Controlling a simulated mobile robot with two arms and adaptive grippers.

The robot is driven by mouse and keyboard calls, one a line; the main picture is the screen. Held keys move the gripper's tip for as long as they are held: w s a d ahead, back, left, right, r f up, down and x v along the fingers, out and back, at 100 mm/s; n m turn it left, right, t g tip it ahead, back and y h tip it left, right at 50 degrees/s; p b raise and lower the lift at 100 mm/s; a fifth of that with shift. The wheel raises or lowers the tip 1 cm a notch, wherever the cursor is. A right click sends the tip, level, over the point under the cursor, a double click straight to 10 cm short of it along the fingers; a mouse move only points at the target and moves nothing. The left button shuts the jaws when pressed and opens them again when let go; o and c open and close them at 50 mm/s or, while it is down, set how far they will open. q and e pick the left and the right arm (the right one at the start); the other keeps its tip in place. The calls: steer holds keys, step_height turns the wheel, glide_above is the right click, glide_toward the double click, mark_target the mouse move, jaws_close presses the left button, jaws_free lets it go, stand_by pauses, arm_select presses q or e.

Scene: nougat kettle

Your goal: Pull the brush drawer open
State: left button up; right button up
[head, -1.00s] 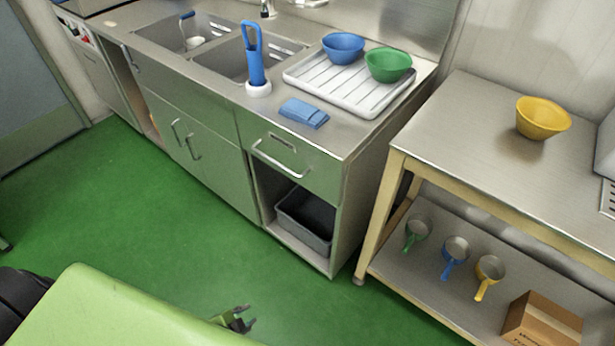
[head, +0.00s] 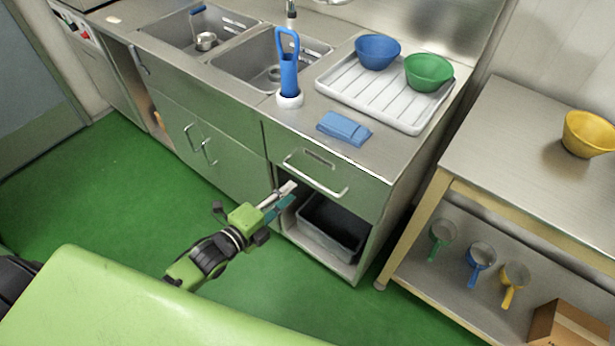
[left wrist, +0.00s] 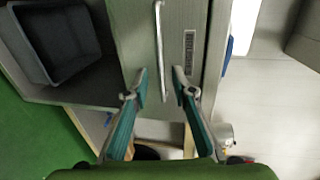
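The brush drawer (head: 330,166) is shut, under the counter's right end, with a silver bar handle (head: 316,178) and a label plate on its front. My left gripper (head: 287,194) is in front of the cabinet, a little below and left of the handle. In the left wrist view the drawer front (left wrist: 133,35) appears turned on its side. The handle (left wrist: 161,55) runs toward the gap between the fingertips of my left gripper (left wrist: 160,87), which are apart and empty. I cannot tell whether the fingers touch the handle. My right gripper is not in view.
A grey bin (head: 332,228) sits in the open space below the drawer. A blue cloth (head: 344,128), a blue brush in a white holder (head: 289,80) and a white drainer tray (head: 385,95) are on the counter. Green floor is clear at left.

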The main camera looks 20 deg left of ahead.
mark_target(307, 177)
arm_select(q)
steer(key=x, duration=0.9)
jaws_close()
